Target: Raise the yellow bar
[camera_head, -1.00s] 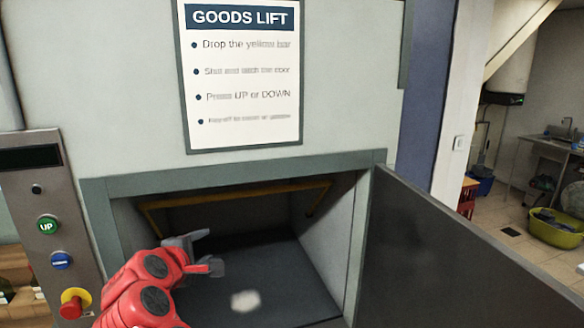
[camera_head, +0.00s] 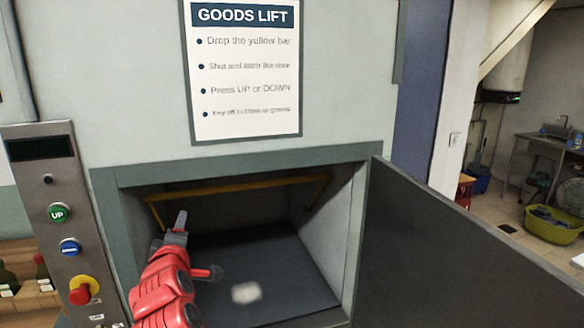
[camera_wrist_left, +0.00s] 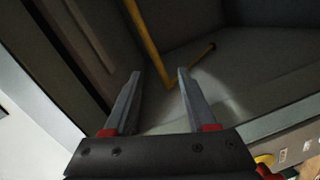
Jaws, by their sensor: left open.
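The yellow bar (camera_head: 245,185) spans the upper part of the goods lift opening, with bent ends running to the side walls. My left gripper (camera_head: 180,221) reaches into the opening near the bar's left end, its fingers open and empty. In the left wrist view, a bent corner of the yellow bar (camera_wrist_left: 154,52) shows between and beyond the open fingertips (camera_wrist_left: 159,74). No contact with the bar is visible, and the exact gap in depth cannot be told. My right gripper is out of view.
The lift door (camera_head: 450,255) stands open on the right. A control panel (camera_head: 50,207) with UP and red stop buttons is at the left. The opening's frame (camera_head: 240,160) surrounds my arm. The lift floor (camera_head: 285,262) is bare except for a pale patch.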

